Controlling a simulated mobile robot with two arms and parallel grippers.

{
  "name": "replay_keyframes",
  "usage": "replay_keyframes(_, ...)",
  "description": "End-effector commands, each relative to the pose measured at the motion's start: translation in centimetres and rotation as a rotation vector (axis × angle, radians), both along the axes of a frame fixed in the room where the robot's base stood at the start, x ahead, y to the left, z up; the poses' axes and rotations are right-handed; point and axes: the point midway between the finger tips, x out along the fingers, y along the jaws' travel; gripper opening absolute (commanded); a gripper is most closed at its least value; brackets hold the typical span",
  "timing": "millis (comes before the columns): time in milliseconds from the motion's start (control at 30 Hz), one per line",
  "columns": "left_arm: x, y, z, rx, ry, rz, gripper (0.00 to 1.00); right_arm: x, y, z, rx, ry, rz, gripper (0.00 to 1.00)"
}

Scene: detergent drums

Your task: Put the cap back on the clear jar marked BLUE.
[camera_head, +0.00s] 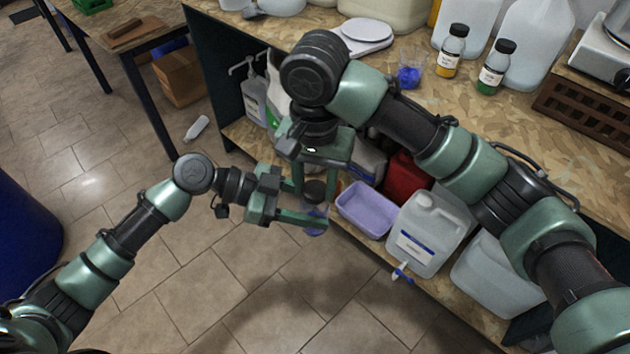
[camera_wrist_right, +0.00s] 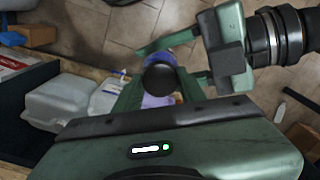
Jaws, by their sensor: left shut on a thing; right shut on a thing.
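The clear jar (camera_head: 314,222) with blue contents is held upright in my left gripper (camera_head: 308,208), off the floor in front of the bench; its label cannot be read. My right gripper (camera_head: 318,184) reaches down from above, shut on the black cap (camera_head: 315,190). The cap is over the jar's mouth; I cannot tell whether it touches or is seated. In the right wrist view the round cap (camera_wrist_right: 160,78) is between my right fingers and hides most of the jar, with some blue (camera_wrist_right: 152,57) showing behind it.
Two capped bottles, orange (camera_head: 452,52) and green (camera_head: 494,68), stand on the bench by a beaker of blue (camera_head: 410,74) and a white scale (camera_head: 366,34). Below are a lilac tub (camera_head: 366,208) and a white canister (camera_head: 428,232). The floor around the left arm is mostly clear.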

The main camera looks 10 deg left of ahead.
Motion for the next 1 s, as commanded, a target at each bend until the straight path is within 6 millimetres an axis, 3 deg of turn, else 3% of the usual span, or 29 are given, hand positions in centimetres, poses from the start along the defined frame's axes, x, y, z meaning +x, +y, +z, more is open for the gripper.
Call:
replay_keyframes(100,-0.1,0.0,0.0,0.000,0.001,-0.002,0.00,0.1,0.0,0.0,0.000,-0.002,0.009,0.00)
replay_keyframes(133,-0.1,0.0,0.0,0.000,0.001,-0.002,0.00,0.1,0.0,0.0,0.000,-0.002,0.009,0.43)
replay_keyframes(200,-0.1,0.0,0.0,0.000,0.001,-0.002,0.00,0.1,0.0,0.0,0.001,-0.002,0.010,0.62)
replay_keyframes(233,-0.1,0.0,0.0,0.000,0.001,-0.002,0.00,0.1,0.0,0.0,0.001,-0.002,0.010,0.65)
replay_keyframes(533,0.0,0.0,0.0,-0.001,0.000,-0.001,0.00,0.1,0.0,0.1,0.001,-0.002,0.013,0.65)
replay_keyframes(667,0.0,0.0,0.0,-0.001,0.000,-0.001,0.00,0.2,0.0,1.0,0.000,-0.005,0.013,0.65)
replay_keyframes(1000,0.0,0.0,0.0,-0.001,0.000,-0.001,0.00,0.2,-0.1,7.8,0.000,-0.007,0.011,0.65)
